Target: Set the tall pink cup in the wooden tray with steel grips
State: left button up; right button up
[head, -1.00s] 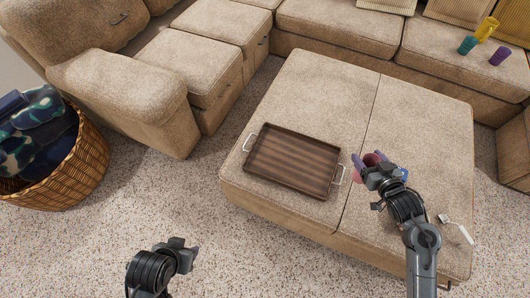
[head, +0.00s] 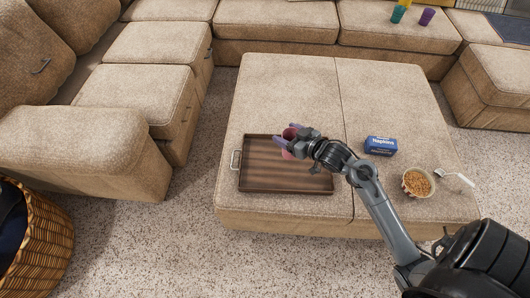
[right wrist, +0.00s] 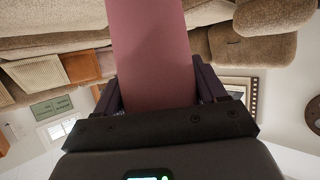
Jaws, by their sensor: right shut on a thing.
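In the right wrist view the cup (right wrist: 152,50) fills the space between the two dark fingers (right wrist: 158,88). The brown wooden tray (head: 258,184) lies on the ottoman and looks empty. Its left steel grip (head: 235,160) shows; the right one is hidden behind my right arm. I cannot tell whether the cup's base touches the tray floor. My left gripper is out of view.
On the ottoman (head: 290,85), a blue napkin box (head: 380,145), a bowl of brown bits (head: 417,183) and a white-handled utensil (head: 457,178) lie right of my arm. Teal (head: 398,14) and purple (head: 426,16) cups stand on the far sofa. A wicker basket (head: 40,240) stands at lower left.

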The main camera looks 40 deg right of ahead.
jog(key=w+a+f+b, duration=0.5)
jog(key=w+a+f, duration=0.1)
jog(key=f, duration=0.3)
jog(key=shift+w+f, duration=0.15)
jog(key=shift+w, duration=0.45)
jog(key=shift+f, duration=0.1)
jog(key=o, duration=1)
jog(key=shift+f, duration=0.1)
